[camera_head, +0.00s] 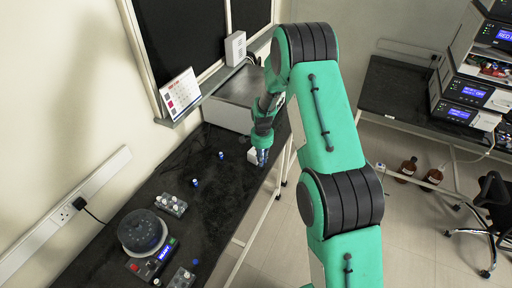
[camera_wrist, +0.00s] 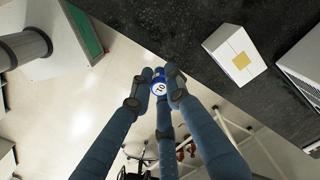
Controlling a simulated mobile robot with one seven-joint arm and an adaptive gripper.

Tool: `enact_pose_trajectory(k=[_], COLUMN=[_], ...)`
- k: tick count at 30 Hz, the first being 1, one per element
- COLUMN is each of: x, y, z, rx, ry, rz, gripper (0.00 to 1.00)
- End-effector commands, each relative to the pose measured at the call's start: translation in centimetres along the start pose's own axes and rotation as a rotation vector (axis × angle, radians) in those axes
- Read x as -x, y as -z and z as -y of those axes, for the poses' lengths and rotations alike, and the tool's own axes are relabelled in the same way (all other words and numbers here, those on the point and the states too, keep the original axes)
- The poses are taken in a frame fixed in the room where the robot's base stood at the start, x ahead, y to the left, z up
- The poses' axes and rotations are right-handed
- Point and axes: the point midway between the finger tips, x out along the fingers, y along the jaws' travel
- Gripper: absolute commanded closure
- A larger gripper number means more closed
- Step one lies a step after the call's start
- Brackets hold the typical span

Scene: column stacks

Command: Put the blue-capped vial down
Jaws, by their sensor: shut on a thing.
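The blue-capped vial (camera_wrist: 159,88) is between my gripper's blue fingertips in the wrist view, its cap marked with dark characters on white. My gripper (camera_wrist: 160,78) is shut on it. In the wrist view, the vial appears against the floor, just off the edge of the black bench (camera_wrist: 235,75). In the head view my gripper (camera_head: 262,158) points down near the bench's right edge, beside a white box; I cannot make out the vial there. The height of the vial above the bench is not clear.
The white box (camera_wrist: 234,54) stands close by on the bench. Two small blue-topped things (camera_head: 221,155) (camera_head: 195,182) stand on the bench. Vial racks (camera_head: 171,204) (camera_head: 182,279) and a round grey-lidded device (camera_head: 142,232) are nearer. The mid-bench has bare room.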

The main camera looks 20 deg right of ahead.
Motion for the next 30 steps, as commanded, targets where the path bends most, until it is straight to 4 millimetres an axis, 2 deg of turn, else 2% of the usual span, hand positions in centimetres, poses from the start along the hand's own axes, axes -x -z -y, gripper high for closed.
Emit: enact_pose_trajectory(k=[30], x=[-1.3], y=[8.1], z=[10.6], rx=[0.001], ry=[0.0], rz=[0.0], gripper=[0.98])
